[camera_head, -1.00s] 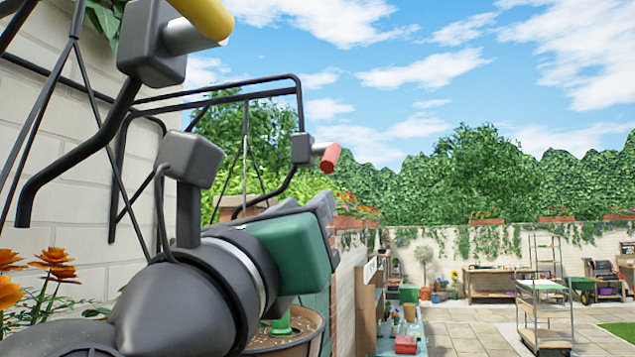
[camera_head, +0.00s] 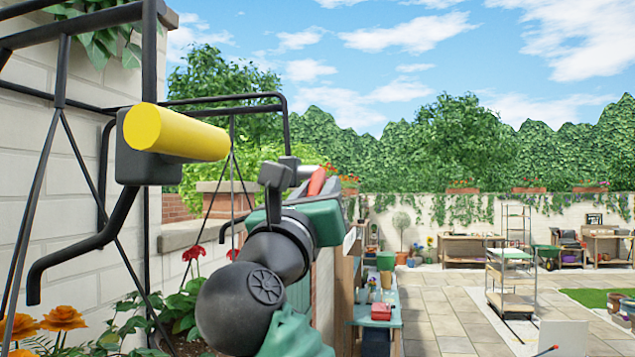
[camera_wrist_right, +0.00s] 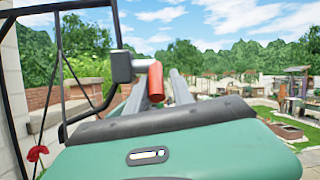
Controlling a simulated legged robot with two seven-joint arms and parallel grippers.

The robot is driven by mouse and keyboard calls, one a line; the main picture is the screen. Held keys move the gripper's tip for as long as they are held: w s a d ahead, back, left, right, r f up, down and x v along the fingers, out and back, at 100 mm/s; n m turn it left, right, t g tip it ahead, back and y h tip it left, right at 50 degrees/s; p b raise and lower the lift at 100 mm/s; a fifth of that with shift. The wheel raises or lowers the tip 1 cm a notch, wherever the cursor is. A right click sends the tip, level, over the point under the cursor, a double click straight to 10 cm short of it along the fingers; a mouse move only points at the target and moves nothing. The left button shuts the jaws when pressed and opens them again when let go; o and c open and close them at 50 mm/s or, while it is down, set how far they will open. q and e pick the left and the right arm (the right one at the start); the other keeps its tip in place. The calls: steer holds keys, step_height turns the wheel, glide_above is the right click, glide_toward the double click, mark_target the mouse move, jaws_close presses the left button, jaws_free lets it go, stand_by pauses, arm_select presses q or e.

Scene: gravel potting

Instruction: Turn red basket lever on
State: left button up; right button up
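The red lever handle (camera_head: 316,181) shows in the head view behind my right gripper, which hides most of it and its mount. In the right wrist view the red handle (camera_wrist_right: 155,80) sticks out from a dark block on the black basket frame. My right gripper (camera_head: 306,174) is raised at the far frame. Its grey fingers (camera_wrist_right: 160,88) are apart, and the red handle shows between them in the picture. I cannot tell whether they touch it. My left gripper is not in view.
A nearer black frame (camera_head: 61,75) carries a yellow lever (camera_head: 178,133) with a bent black rod below it. A pale brick wall (camera_head: 70,200) is close on the left. Orange flowers (camera_head: 60,318) stand at lower left.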

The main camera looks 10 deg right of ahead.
steer(key=shift+s+a, duration=0.15)
steer(key=shift+a, duration=0.2)
steer(key=shift+s+a+r, duration=0.1)
steer(key=shift+a, duration=0.15)
steer(key=shift+c, duration=2.4)
steer(key=shift+d, duration=0.3)
jaws_close()
steer(key=shift+a, duration=0.15)
